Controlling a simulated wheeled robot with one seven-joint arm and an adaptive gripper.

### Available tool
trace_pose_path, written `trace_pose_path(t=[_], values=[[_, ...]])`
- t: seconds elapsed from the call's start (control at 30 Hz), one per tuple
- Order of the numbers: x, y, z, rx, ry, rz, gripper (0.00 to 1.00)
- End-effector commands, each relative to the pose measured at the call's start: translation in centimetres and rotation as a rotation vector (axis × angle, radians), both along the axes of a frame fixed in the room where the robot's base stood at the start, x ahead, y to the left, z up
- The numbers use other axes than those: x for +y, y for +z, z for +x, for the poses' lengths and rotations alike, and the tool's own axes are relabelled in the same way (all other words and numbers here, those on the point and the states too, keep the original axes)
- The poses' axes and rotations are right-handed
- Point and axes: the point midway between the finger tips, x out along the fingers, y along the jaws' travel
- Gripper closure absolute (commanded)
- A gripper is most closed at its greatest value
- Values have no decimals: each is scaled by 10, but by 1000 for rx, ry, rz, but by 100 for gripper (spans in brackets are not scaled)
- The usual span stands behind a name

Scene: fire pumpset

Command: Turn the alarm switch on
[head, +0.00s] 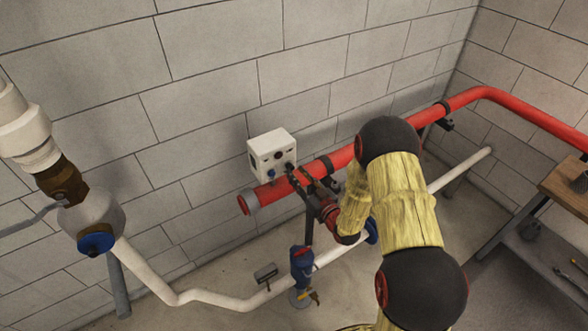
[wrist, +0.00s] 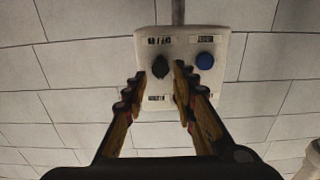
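The alarm box (head: 268,146) is a white box on the block wall, just above the red pipe. In the wrist view, the box (wrist: 182,44) carries a black rotary switch (wrist: 159,66) and a blue round button (wrist: 205,60), with small labels too blurred to read. My gripper (wrist: 160,78) is open, its two fingertips spread to either side of the black switch, with gaps visible. In the head view my gripper (head: 299,177) is at the box's lower right front; the fingers partly hide the switch there. Whether a fingertip touches the box cannot be told.
A red pipe (head: 468,97) runs along the wall below the box. A white pipe (head: 232,303) runs lower, with a blue valve (head: 302,262). A large white fitting (head: 92,216) is at left. A wooden-topped bench (head: 568,187) stands at right.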

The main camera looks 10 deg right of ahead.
Motion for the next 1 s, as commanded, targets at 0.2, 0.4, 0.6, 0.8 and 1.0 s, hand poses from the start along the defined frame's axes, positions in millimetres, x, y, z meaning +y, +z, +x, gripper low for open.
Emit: trace_pose_path(t=[0.2, 0.4, 0.6, 0.8, 1.0], values=[[9, 0, 26, 0, 1, -1, 73], [11, 0, 32, 0, 0, 0, 73], [11, 0, 32, 0, 0, 0, 73], [11, 0, 32, 1, 0, 0, 85], [11, 0, 32, 1, -1, 0, 96]])
